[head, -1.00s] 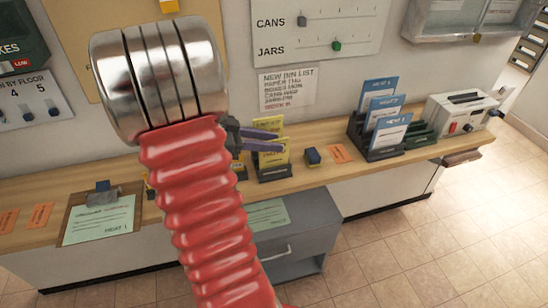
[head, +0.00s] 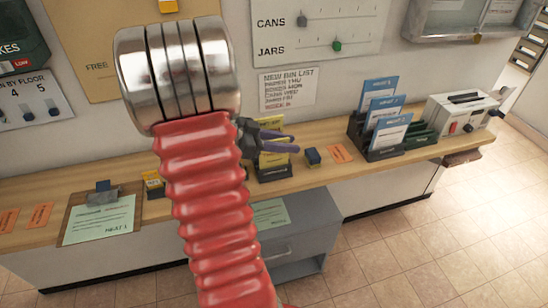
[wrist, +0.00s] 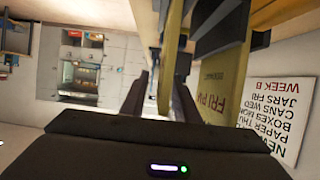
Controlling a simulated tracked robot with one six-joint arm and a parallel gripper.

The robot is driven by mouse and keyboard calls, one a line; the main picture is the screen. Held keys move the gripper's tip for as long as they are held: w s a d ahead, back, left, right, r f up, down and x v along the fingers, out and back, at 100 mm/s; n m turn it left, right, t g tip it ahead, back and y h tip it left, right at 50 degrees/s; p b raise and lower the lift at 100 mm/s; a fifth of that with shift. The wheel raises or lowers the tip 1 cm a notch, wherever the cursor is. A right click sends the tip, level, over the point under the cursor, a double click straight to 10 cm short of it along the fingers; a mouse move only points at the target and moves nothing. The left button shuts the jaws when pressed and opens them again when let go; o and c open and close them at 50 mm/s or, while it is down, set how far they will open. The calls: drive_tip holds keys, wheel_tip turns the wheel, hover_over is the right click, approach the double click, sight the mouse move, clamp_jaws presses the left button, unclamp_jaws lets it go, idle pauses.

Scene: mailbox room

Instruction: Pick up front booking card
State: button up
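Yellow cards, apparently the booking cards, stand in a small black holder (head: 275,173) on the wooden counter. In the wrist view a yellow card edge (wrist: 170,60) shows between the dark fingers of my gripper (wrist: 155,95). Another yellow card face (wrist: 225,90) reading "FRI PM" is just to the right. The fingers look open. I cannot tell whether they touch the card.
Blue cards (head: 388,130) stand in a black rack further right, beside a white machine (head: 462,115). A clipboard (head: 100,215) lies left. The wall (head: 245,50) is close behind.

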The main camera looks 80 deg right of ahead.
idle(0.4)
clamp_jaws()
